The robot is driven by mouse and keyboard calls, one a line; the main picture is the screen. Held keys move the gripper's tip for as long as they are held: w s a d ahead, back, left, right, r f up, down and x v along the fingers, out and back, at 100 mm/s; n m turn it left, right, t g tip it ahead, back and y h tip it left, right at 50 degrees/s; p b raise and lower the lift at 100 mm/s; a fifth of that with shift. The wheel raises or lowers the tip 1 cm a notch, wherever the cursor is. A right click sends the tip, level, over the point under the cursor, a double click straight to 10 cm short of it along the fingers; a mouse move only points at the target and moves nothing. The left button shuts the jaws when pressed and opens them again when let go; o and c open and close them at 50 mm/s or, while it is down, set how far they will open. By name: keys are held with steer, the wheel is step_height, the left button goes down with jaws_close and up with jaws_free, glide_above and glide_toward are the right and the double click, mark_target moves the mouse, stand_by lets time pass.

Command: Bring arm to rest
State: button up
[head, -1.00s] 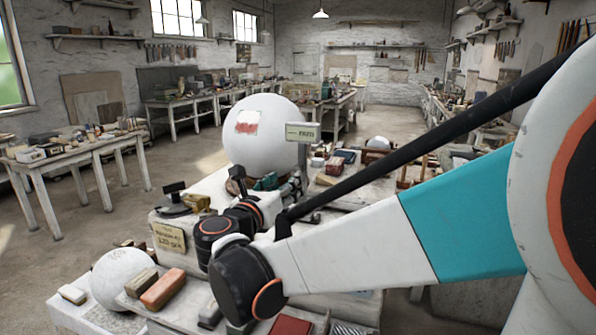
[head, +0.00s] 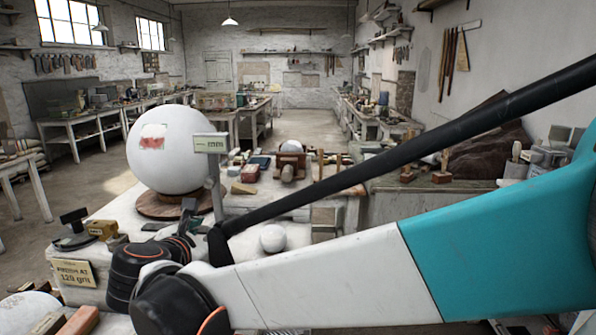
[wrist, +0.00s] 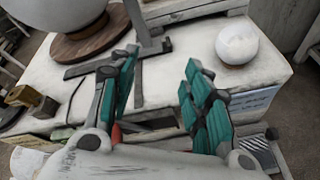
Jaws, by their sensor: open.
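My gripper (wrist: 161,62) is open and empty in the wrist view, its two teal-padded fingers apart above the white-topped workbench (wrist: 165,92). In the head view my arm hides most of it. A small white plaster sphere (wrist: 237,43) rests on the bench, right of and apart from the fingers; it also shows in the head view (head: 272,238), just above my arm. A large white sphere (head: 175,165) with a red-and-white patch stands on a round wooden base (head: 160,208), left of my gripper; its lower part shows in the wrist view (wrist: 50,12).
A sign on a post (head: 210,143) stands beside the large sphere. A price card (head: 74,273) is at the bench's front left. Another pale sphere (head: 25,312) is cut off at lower left. Tools and blocks crowd the bench's far side. Floor (head: 305,128) is open beyond.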

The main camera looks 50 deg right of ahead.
steer(key=s+a+f+m+y, duration=0.5)
steer(key=s+a+m, duration=0.1)
steer(key=a+m, duration=0.2)
steer(key=s+a+f+m+y, duration=0.5)
steer(key=a+m, duration=0.3)
steer(key=m, duration=0.3)
steer(key=shift+s+a+g+y, duration=0.2)
steer(key=shift+s+g+y, duration=0.1)
steer(key=shift+s+y, duration=0.4)
